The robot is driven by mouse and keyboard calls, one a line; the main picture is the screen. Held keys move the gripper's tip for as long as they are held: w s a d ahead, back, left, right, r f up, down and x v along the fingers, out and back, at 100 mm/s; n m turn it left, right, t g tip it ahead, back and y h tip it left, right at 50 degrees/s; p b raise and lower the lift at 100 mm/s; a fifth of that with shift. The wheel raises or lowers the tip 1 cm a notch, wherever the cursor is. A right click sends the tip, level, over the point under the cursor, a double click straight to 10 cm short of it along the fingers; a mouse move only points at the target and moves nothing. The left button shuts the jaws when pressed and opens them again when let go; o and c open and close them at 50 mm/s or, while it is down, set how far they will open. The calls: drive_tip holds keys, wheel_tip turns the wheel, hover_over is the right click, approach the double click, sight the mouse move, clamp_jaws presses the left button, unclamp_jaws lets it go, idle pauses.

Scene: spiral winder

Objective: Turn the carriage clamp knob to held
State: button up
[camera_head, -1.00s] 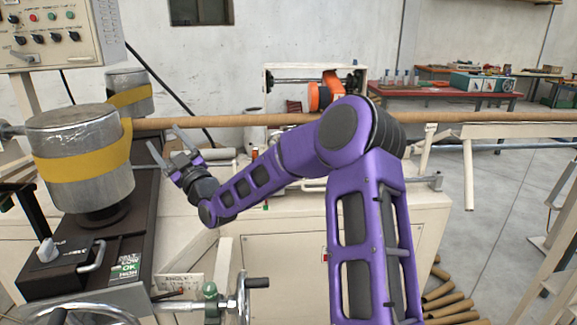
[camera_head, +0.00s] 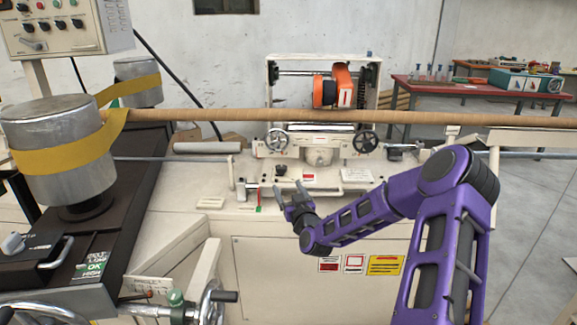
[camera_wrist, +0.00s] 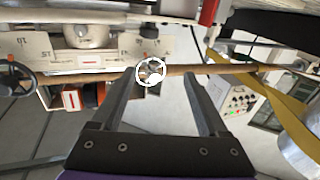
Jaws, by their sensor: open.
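The long brown paper tube (camera_head: 400,117) crosses in front of the orange unit (camera_head: 325,92). A small red and green lever (camera_head: 258,200) stands just left of my gripper. The metal drum (camera_head: 60,155) with its yellow belt is at the left. The cream bed top (camera_head: 190,225) left of my gripper is mostly clear.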

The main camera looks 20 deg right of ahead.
sight(282, 169)
drive_tip(key=shift+m+h, duration=0.3)
drive_tip(key=w+d, duration=0.1)
drive_tip(key=w, duration=0.4)
drive_tip(key=w+d+f, duration=0.1)
drive_tip(key=w, duration=0.5)
drive_tip(key=w+d+b, duration=0.1)
drive_tip(key=w, duration=0.5)
drive_tip(key=shift+d+f, duration=0.25)
drive_tip(key=shift+d, duration=0.05)
clamp_jaws()
